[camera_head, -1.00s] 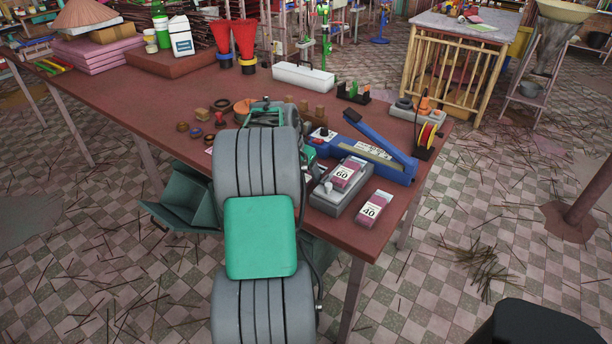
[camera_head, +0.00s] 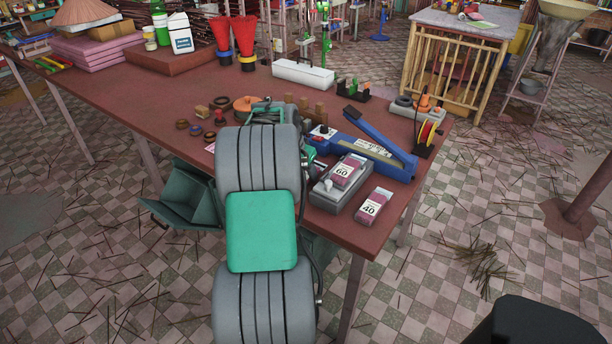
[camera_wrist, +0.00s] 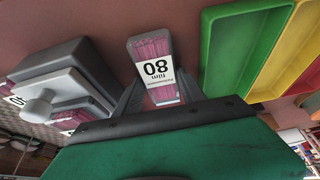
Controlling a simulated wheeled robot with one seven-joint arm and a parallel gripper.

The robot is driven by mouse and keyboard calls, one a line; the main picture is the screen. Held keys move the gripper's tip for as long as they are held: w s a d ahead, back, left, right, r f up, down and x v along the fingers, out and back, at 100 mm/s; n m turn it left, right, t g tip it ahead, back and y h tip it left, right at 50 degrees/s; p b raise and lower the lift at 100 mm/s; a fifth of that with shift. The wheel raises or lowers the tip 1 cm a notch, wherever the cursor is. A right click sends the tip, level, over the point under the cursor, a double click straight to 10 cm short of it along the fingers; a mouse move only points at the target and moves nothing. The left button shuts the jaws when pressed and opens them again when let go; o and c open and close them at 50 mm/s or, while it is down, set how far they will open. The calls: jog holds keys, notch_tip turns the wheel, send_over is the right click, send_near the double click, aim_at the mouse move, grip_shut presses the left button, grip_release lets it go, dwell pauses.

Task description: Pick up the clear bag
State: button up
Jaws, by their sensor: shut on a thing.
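In the wrist view a clear bag (camera_wrist: 149,47) of pink sticks with a white label reading 80 sits between the two fingers of my gripper (camera_wrist: 158,92). The fingers are shut on its sides near the label. The label reads upside down there. In the head view my own arm hides the gripper and this bag. A second bag, marked 60 (camera_head: 346,171), lies on a grey scale (camera_head: 327,196). A third bag, marked 40 (camera_head: 373,207), lies on the table near its front right edge.
The brown table (camera_head: 190,98) also bears a blue sealer (camera_head: 376,150), a white box (camera_head: 303,75) and red funnels (camera_head: 244,36).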

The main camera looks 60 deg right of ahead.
aim_at(304, 174)
jog(key=shift+c, duration=1)
jog(key=shift+r, duration=0.15)
jog(key=shift+r, duration=0.35)
notch_tip(304, 174, up, 2)
jog(key=shift+r, duration=0.2)
jog(key=a+r+b, duration=0.1)
jog(key=a+r, duration=0.4)
jog(key=a, duration=0.2)
jog(key=s+a+r, duration=0.1)
jog(key=a+r, duration=0.3)
jog(key=a, duration=0.3)
jog(key=shift+s+r+b, duration=0.15)
jog(key=shift+r+b, duration=0.2)
jog(key=shift+b, duration=0.05)
